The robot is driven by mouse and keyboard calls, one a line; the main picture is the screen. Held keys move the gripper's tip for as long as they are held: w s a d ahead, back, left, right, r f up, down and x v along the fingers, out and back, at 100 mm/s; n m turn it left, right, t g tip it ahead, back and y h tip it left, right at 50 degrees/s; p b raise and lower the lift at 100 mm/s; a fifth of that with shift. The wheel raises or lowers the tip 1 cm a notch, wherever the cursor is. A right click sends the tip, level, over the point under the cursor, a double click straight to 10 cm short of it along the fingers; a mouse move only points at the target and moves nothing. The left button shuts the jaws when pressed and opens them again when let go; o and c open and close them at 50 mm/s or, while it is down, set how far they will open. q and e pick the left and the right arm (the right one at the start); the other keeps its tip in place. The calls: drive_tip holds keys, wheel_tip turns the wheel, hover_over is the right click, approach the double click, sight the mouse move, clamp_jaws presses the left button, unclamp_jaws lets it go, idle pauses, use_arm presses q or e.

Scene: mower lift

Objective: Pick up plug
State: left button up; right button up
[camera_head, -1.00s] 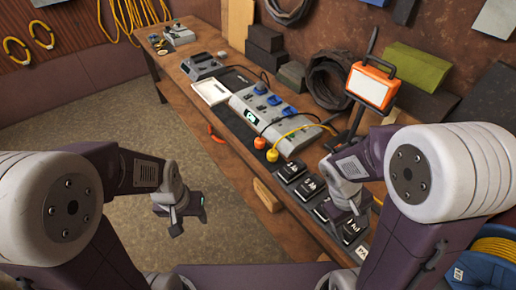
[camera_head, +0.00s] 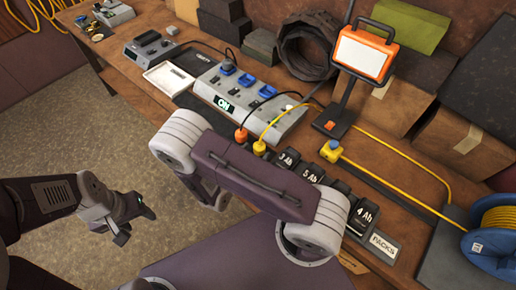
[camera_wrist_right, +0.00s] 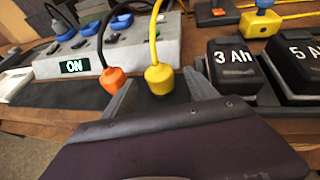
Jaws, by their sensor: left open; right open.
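In the head view this gripper is hidden behind my forearm. My left gripper (camera_head: 137,214) is open and empty over the floor.
Black battery packs (camera_wrist_right: 236,67) stand right of the plugs. An orange work lamp (camera_head: 364,50) stands behind them, with a yellow-and-blue connector (camera_head: 331,150) before it. A yellow cable reel (camera_head: 496,232) is at the right. The floor at left is clear.

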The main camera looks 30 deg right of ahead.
sight(262, 144)
drive_tip(key=shift+w+x, duration=0.2)
drive_tip(key=shift+x, duration=0.9)
drive_tip(key=p+x, duration=0.1)
drive_tip(key=x, duration=0.4)
drive_tip(key=shift+s+f, duration=0.1)
drive_tip(key=shift+f, duration=0.1)
drive_tip(key=shift+s+a+r, duration=0.15)
drive_tip(key=shift+s, duration=0.05)
drive_tip(key=c, duration=0.7)
clamp_jaws()
